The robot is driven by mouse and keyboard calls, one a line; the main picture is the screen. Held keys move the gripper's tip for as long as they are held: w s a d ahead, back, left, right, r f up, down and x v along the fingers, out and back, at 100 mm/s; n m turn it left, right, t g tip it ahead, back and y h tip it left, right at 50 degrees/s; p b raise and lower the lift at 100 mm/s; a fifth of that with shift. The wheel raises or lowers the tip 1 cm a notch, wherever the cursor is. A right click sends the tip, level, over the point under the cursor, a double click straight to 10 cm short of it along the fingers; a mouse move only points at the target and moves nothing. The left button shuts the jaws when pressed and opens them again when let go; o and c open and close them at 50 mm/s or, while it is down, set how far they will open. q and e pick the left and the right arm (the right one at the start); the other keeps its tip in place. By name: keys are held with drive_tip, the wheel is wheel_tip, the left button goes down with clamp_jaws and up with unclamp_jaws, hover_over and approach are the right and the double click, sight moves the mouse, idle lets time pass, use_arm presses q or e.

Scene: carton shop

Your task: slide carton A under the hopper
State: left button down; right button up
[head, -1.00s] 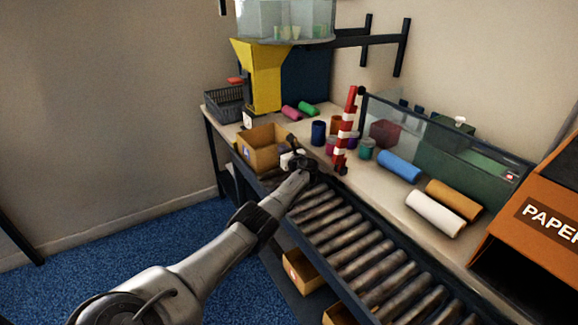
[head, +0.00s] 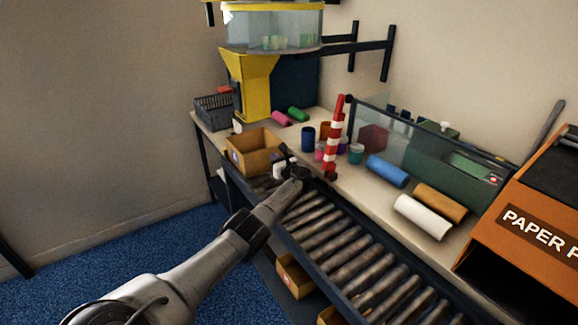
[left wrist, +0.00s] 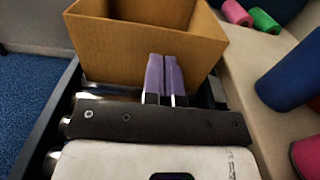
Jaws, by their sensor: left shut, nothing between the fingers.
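Carton A, an open brown cardboard box (head: 240,160), sits upright at the far end of the roller conveyor; it also shows in the left wrist view (left wrist: 130,42). The yellow hopper (head: 250,75) stands behind it, with a clear bin on top. The carton is in front of the hopper's spout. My left gripper (head: 283,165) is at the carton's near side. In the left wrist view its purple fingers (left wrist: 164,77) are shut together with nothing between them, close against the carton's near wall; contact is unclear. My right gripper is out of view.
Conveyor rollers (head: 340,245) run toward the lower right, empty. The bench beside them holds a red-and-white striped post (head: 335,135), coloured cups, and blue (head: 387,170), brown and white rolls. A dark basket (head: 213,112) is at back left. More cartons (head: 293,275) sit below.

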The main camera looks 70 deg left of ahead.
use_arm(q)
drive_tip(key=d+p, duration=0.1)
drive_tip(key=d, duration=0.2)
drive_tip(key=w+d+p, duration=0.1)
drive_tip(key=d, duration=0.2)
drive_tip(key=d+p, duration=0.2)
drive_tip(key=d, duration=0.1)
drive_tip(key=shift+w+d, duration=0.35)
drive_tip(key=shift+w, duration=0.05)
drive_tip(key=shift+d, duration=0.5)
